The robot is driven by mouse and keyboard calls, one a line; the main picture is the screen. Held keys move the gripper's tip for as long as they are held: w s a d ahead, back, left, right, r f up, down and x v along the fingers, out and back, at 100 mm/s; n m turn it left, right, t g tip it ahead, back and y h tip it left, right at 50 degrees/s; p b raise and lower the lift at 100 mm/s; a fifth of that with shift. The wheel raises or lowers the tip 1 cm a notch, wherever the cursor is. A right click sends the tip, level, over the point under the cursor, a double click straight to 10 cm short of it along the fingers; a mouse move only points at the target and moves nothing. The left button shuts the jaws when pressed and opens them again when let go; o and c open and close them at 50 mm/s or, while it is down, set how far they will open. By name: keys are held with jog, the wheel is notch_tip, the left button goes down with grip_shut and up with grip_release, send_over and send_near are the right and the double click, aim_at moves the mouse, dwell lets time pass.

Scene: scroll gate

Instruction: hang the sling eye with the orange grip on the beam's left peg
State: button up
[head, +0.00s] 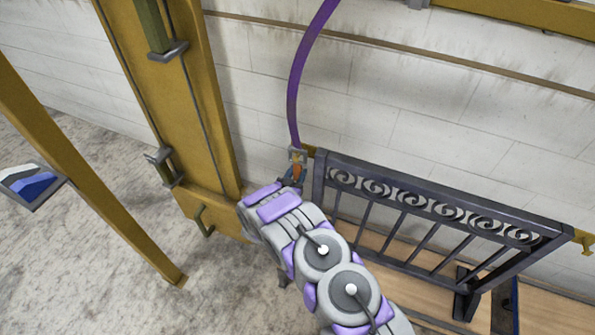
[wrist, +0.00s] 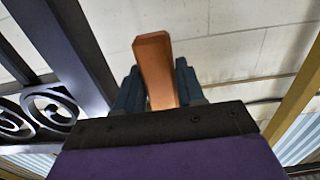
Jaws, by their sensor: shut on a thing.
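The orange grip (head: 297,172) hangs at the lower end of a purple sling (head: 293,95), just under a small metal fitting (head: 297,155). In the wrist view the orange grip (wrist: 153,65) stands upright between the two dark fingers of my gripper (wrist: 158,88), which is shut on it. My gripper (head: 292,180) also shows in the head view, partly hidden by my arm. A yellow piece (head: 309,152), perhaps the beam's left end, is just right of the fitting. I cannot tell whether the eye touches a peg; the eye's opening is not clear.
A dark scroll gate (head: 440,206) stands right of my gripper, and its scrollwork (wrist: 45,108) is close in the wrist view. A yellow hooked end (head: 583,241) is beyond its right side. A wide yellow post (head: 185,100) stands left. Bare floor (head: 100,250) lies left.

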jog(key=shift+p+v, duration=1.75)
jog(key=shift+v, duration=1.1)
jog(key=shift+p+v, duration=1.75)
jog(key=shift+v, duration=0.75)
jog(key=shift+r, duration=0.1)
